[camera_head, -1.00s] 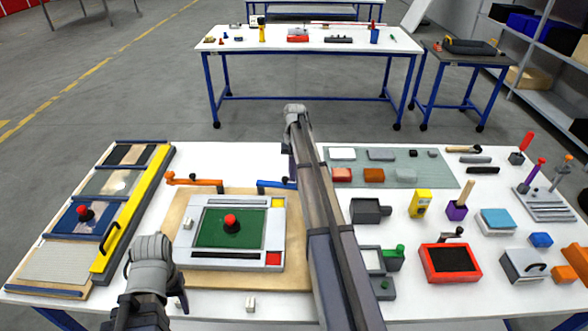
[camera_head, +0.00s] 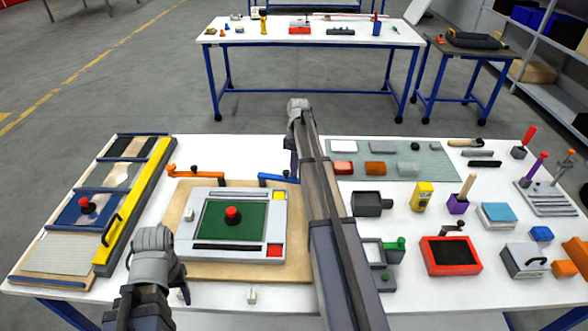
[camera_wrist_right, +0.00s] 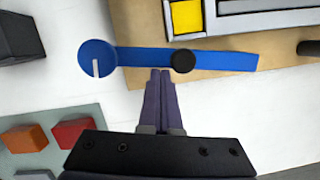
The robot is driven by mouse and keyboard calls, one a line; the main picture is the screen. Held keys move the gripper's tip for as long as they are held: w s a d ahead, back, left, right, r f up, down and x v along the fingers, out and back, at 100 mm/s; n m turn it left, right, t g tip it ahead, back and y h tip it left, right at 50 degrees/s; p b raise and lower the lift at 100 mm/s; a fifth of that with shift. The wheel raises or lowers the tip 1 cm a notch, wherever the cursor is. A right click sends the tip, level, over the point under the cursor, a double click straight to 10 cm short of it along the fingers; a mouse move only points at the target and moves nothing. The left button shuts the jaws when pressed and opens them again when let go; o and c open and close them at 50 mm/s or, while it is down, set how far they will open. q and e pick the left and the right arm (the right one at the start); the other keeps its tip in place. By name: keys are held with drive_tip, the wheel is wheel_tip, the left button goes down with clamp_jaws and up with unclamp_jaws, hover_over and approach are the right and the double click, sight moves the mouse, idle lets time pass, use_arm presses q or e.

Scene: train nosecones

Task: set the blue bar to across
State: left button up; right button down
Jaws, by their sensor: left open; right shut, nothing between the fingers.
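The blue bar (camera_head: 275,181) lies along the back right edge of the wooden board, partly hidden by my right arm in the head view. In the right wrist view the blue bar (camera_wrist_right: 225,60) runs sideways from a round blue pivot (camera_wrist_right: 98,57), with a black knob (camera_wrist_right: 183,61) partway along it. My right gripper (camera_wrist_right: 161,74) is shut and empty, its fingertips right beside the bar's edge near the knob; I cannot tell if they touch. In the head view its fingers (camera_head: 294,162) point down. My left gripper (camera_head: 164,282) is open and empty, left of the board's front.
The wooden board (camera_head: 180,208) carries a grey frame with a green panel (camera_head: 222,220) and red knob. An orange bar (camera_head: 196,173) lies at its back left. Several blocks and tools crowd the table's right side.

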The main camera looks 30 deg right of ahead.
drive_tip(key=shift+s+a+m, duration=0.3)
drive_tip(key=shift+s+m, duration=0.2)
drive_tip(key=shift+s, duration=0.05)
drive_tip(key=s+a+m, duration=0.2)
drive_tip(key=s+a+m+t, duration=0.1)
drive_tip(key=a+m, duration=0.1)
drive_tip(key=m, duration=0.1)
drive_tip(key=shift+s+y, duration=0.35)
drive_tip(key=shift+y, duration=0.05)
drive_tip(key=a+m, duration=0.2)
drive_tip(key=s+a+m+t, duration=0.1)
drive_tip(key=a+m, duration=0.2)
drive_tip(key=shift+s+t, duration=0.2)
drive_tip(key=shift+t, duration=0.1)
drive_tip(key=a+m, duration=0.2)
drive_tip(key=m, duration=0.1)
drive_tip(key=shift+w+a+t, duration=0.15)
drive_tip(key=shift+a+t, duration=0.15)
drive_tip(key=shift+w+a, duration=0.2)
drive_tip(key=shift+a, duration=0.4)
drive_tip(key=shift+s+d, duration=0.1)
